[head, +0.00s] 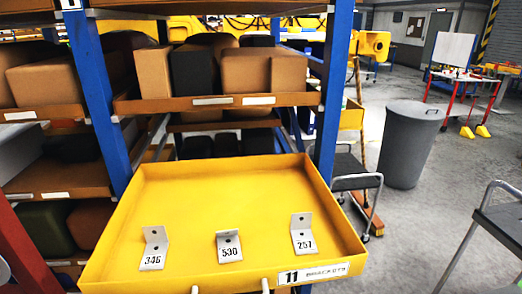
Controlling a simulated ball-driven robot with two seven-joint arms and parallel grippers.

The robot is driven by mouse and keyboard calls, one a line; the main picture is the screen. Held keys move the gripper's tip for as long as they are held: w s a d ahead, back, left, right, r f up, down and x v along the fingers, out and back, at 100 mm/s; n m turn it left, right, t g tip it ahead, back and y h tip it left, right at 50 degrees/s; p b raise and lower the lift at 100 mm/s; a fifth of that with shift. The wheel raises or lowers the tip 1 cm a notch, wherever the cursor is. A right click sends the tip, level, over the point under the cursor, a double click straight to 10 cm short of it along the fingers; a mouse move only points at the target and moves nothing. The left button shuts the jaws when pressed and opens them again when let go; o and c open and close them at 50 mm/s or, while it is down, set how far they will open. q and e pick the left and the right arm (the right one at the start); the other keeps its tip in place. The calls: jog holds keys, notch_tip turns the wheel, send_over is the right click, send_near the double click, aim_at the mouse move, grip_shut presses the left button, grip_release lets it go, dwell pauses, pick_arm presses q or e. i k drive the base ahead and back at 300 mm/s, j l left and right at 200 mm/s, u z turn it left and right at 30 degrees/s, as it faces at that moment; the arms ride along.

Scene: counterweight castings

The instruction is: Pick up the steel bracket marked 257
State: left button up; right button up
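The steel bracket marked 257 (304,241) is in the yellow drawer (225,180), at the right of three brackets. It is a pale L-shaped piece with a hole in its raised part and the number on its lower part. A bracket that seems to read 346 (154,255) lies at the left. A bracket that seems to read 530 (228,249) lies in the middle. The brackets stand apart from each other. Neither of my grippers shows clearly in the head view.
The drawer juts out from a blue-posted shelf rack (333,90) with boxes (245,72) above, and has raised walls and a front label (312,273). The drawer's back half is empty.

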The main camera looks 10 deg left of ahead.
aim_at(303, 243)
jog(key=i+l+z, duration=0.15)
jog(key=l+z, duration=0.35)
jog(key=i+l+z, duration=0.25)
jog(key=z, duration=0.25)
jog(key=i+l+z, duration=0.2)
jog(key=z, duration=0.25)
jog(key=u, duration=2.95)
jog(key=l, duration=0.1)
